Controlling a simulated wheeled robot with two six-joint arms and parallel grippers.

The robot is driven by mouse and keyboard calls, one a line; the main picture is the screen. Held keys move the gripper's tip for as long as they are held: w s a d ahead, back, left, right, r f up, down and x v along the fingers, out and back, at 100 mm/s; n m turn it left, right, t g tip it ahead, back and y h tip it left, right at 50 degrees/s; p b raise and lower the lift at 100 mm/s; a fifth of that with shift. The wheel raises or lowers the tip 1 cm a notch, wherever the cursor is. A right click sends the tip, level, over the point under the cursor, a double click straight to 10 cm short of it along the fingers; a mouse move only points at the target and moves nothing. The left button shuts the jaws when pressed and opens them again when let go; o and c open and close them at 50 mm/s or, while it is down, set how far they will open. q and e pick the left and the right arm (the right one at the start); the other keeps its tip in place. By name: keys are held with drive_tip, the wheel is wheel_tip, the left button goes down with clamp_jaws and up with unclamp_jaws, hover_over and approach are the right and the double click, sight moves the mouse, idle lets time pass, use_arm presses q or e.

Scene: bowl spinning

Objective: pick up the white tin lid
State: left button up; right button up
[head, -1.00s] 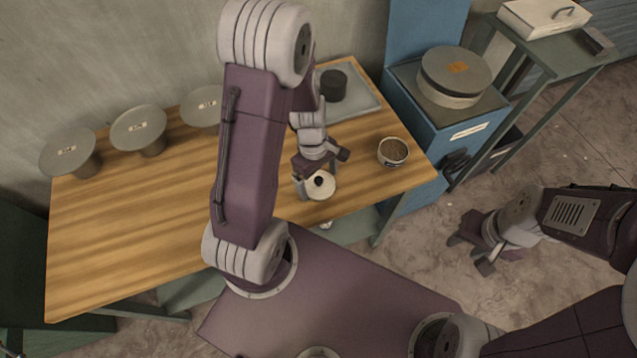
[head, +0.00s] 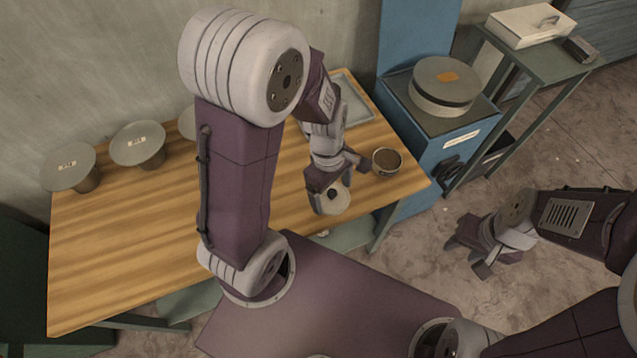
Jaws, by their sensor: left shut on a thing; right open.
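The white tin lid (head: 339,205), a round pale disc with a dark knob, is at the right front of the wooden table in the head view. My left gripper (head: 330,193) is shut on the lid from above; its fingers hide part of the lid. The lid looks tilted and seems raised off the tabletop. My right gripper (head: 467,256) is open and empty, over the floor to the right of the table, well apart from the lid.
A small round tin (head: 387,161) with a brown inside stands on the wooden table (head: 120,240), right of my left gripper. Grey discs on stands (head: 137,144) line the table's back left. A blue cabinet (head: 445,135) bears a round grey container (head: 444,88).

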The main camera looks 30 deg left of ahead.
use_arm(q)
drive_tip(key=d+r, duration=0.1)
drive_tip(key=s+d+r, duration=0.1)
drive_tip(key=d, duration=0.1)
drive_tip(key=s+d+r, duration=0.1)
drive_tip(key=shift+d+p, duration=0.35)
